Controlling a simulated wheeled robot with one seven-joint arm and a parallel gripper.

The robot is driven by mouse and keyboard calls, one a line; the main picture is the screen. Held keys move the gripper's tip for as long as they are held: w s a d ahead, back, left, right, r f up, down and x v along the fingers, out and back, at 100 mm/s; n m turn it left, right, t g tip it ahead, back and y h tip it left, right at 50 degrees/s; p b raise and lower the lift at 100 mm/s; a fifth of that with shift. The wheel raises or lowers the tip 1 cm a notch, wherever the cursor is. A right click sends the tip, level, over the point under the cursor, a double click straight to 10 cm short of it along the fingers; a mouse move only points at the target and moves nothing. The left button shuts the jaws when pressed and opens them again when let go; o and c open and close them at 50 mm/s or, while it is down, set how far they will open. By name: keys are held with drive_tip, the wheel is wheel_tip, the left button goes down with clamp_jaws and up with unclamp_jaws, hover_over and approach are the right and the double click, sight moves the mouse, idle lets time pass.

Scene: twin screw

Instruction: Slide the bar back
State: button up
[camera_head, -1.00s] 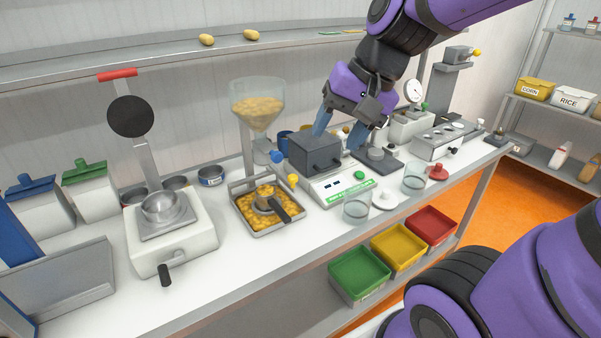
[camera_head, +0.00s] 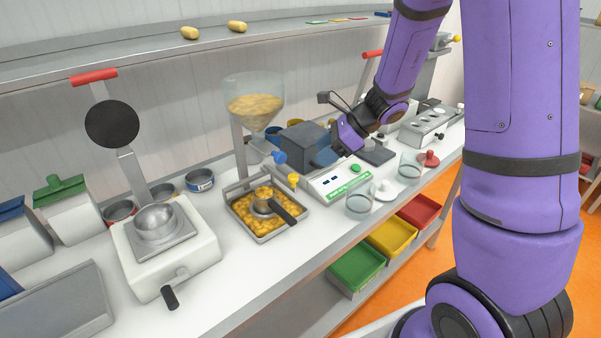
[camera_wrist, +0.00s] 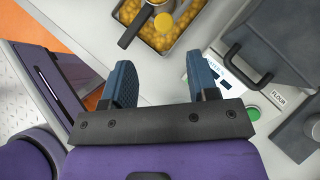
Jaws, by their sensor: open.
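My gripper (camera_head: 328,157) is at the front right of a dark grey box (camera_head: 300,138) on the bench. In the wrist view my gripper (camera_wrist: 163,80) is open, with its two blue fingers wide apart and nothing between them. The grey box (camera_wrist: 283,35) carries a dark bar handle (camera_wrist: 245,65) on its face, to the right of the fingers and apart from them. In the head view my gripper hides this handle. I cannot tell which bar the task names; a metal crossbar (camera_head: 248,181) also stands at the back of the tray of yellow pieces.
The tray (camera_head: 277,230) with a dark-handled pot stands left of the box. A white scale with a green button (camera_head: 356,168) is beneath my gripper. A hopper (camera_head: 254,95) rises behind.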

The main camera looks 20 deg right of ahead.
sight(294, 176)
drive_tip(key=x, duration=1.1)
drive_tip(key=shift+w+d+f, duration=0.1)
drive_tip(key=shift+w+d, duration=0.05)
drive_tip(key=shift+d, duration=0.1)
drive_tip(key=shift+c, duration=0.5)
